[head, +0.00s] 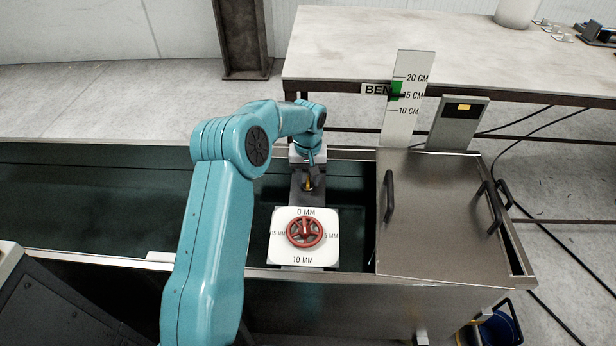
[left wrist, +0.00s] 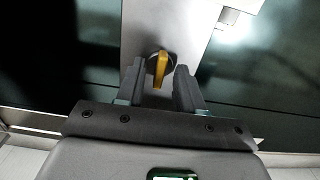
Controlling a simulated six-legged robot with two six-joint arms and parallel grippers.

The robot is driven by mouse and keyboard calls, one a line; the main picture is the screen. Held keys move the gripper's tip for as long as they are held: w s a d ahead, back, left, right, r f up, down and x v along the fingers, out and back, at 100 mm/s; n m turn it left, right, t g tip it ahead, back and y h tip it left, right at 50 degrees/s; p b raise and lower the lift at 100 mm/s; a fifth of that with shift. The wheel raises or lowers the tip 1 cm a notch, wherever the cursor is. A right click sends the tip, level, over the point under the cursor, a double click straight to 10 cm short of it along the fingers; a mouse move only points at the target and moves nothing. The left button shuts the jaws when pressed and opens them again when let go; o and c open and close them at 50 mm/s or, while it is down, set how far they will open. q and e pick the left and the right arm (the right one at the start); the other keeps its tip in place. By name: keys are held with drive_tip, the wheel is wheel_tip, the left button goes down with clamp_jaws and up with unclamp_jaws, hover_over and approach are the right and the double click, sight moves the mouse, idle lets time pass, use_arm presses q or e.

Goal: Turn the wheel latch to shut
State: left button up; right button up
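A red handwheel (head: 305,231) sits on a white square dial plate (head: 330,257) marked in millimetres, near the front edge of the long trough. Just behind it is a small yellow latch handle (head: 308,186) on a metal bar. My left gripper (head: 309,176) is over this yellow handle. In the left wrist view the yellow handle (left wrist: 161,68) points roughly up and down the picture, between the two dark fingers of my left gripper (left wrist: 160,74). The fingers are apart, with a visible gap on each side of the handle. My right gripper is not in view.
A steel lid with a bar handle (head: 389,196) covers the trough's right end. A centimetre scale board (head: 409,98) and a small panel (head: 457,124) stand behind it. A table (head: 450,50) is at the back. The trough's dark green left part (head: 90,205) is clear.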

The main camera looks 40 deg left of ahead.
sight(308, 181)
use_arm(q)
wheel_tip(308, 181, up, 16)
drive_tip(key=p, duration=0.2)
drive_tip(key=shift+r+p, duration=0.15)
drive_tip(key=shift+p, duration=0.15)
idle(0.6)
